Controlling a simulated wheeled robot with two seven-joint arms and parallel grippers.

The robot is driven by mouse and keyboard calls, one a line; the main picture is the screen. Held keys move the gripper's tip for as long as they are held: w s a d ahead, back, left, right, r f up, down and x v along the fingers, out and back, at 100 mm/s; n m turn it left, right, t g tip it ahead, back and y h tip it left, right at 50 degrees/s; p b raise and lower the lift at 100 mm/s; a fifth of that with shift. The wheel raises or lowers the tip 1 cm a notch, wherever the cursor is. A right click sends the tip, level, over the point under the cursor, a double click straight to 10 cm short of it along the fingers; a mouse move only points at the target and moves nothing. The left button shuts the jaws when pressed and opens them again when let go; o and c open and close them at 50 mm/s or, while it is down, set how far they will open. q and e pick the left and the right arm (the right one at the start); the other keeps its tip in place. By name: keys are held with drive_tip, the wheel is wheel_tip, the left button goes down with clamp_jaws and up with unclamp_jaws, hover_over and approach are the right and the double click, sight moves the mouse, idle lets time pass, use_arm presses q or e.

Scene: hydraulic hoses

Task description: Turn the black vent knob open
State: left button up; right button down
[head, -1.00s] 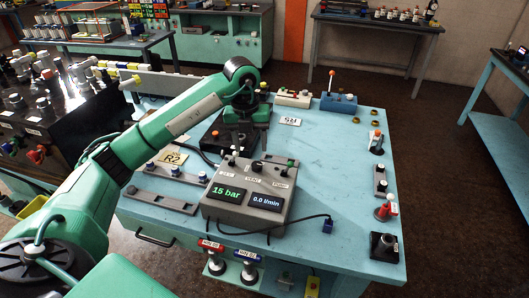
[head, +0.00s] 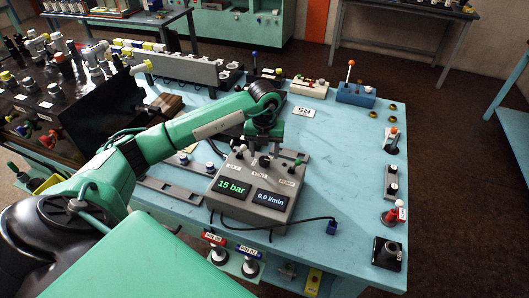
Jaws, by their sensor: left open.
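The grey control box (head: 230,208) stands on the light blue bench, with one display reading 15 bar and one reading 0.0 l/min. The black vent knob (head: 264,161) is on its upper panel, above the VENT label, between two other controls. My left gripper (head: 264,143) points down just behind the box's back edge, close to the vent knob in the picture. It is open and its fingers are partly hidden by its own body. I cannot tell whether a finger touches the knob. My right gripper is out of view.
A green-topped control (head: 298,163) sits at the box's right. A blue box with an orange-tipped lever (head: 355,94) stands at the back. A red knob (head: 390,215) and a black socket block (head: 387,252) line the right side. The bench's middle right is clear.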

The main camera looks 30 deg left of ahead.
sight(263, 159)
use_arm(q)
wheel_tip(263, 159, down, 2)
drive_tip(key=shift+s+f, duration=0.1)
drive_tip(key=shift+f+p, duration=0.35)
drive_tip(key=shift+f, duration=0.1)
drive_tip(key=c, duration=1)
drive_tip(key=shift+o, duration=0.2)
drive_tip(key=shift+f+m+b, duration=0.2)
drive_tip(key=shift+m+b, duration=0.5)
drive_tip(key=shift+b, duration=0.55)
drive_tip(key=m+b, duration=0.9)
drive_tip(key=b, duration=0.1)
drive_tip(key=shift+a+m, duration=0.2)
drive_tip(key=shift+m, duration=0.2)
drive_tip(key=m+b, duration=0.2)
drive_tip(key=shift+m+b, duration=0.3)
drive_tip(key=shift+m, duration=0.4)
drive_tip(key=shift+r+m+b, duration=0.1)
drive_tip(key=shift+m+b, duration=0.3)
drive_tip(key=shift+b, duration=0.1)
drive_tip(key=shift+r+m+b, duration=0.1)
drive_tip(key=shift+m+b, duration=0.65)
drive_tip(key=shift+m, duration=0.45)
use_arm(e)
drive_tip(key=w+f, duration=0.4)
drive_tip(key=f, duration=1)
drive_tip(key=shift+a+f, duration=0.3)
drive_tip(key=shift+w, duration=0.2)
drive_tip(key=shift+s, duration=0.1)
